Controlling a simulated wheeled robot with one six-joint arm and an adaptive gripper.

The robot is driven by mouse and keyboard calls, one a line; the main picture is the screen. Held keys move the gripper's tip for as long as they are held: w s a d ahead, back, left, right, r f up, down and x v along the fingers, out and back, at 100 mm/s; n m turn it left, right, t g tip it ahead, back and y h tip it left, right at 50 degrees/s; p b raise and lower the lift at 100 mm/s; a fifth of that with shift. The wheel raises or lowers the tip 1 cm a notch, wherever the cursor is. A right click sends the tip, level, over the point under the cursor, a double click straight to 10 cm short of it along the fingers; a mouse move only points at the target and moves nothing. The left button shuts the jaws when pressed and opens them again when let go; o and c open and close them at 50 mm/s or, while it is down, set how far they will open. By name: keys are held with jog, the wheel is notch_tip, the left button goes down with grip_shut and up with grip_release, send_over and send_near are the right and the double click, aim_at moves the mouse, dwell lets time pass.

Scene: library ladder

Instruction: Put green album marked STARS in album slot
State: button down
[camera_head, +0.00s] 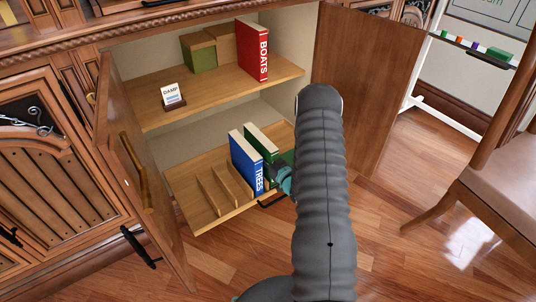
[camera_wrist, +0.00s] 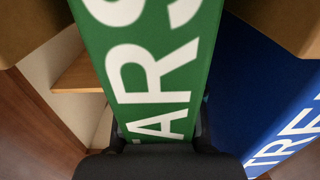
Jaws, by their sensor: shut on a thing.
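The green album (camera_head: 261,138) stands upright on the lower pulled-out shelf, just right of the blue TREES album (camera_head: 244,157). In the wrist view the green album (camera_wrist: 150,55) fills the middle, with part of its white STARS lettering showing. My gripper (camera_wrist: 160,135) is shut on its spine edge; in the head view my gripper (camera_head: 283,175) is mostly hidden behind my arm. The blue album (camera_wrist: 265,95) is close on the right in the wrist view. Wooden dividers (camera_head: 216,190) form empty slots left of the blue album. The green album's lower edge is hidden.
The upper shelf (camera_head: 210,98) holds a red BOATS album (camera_head: 253,50), boxes (camera_head: 205,50) and a DAMP sign (camera_head: 172,96). The open left door (camera_head: 140,180) and right door (camera_head: 365,85) flank the shelves. A chair (camera_head: 500,185) stands at right. Floor between is clear.

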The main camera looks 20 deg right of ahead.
jog(key=c, duration=0.7)
grip_release()
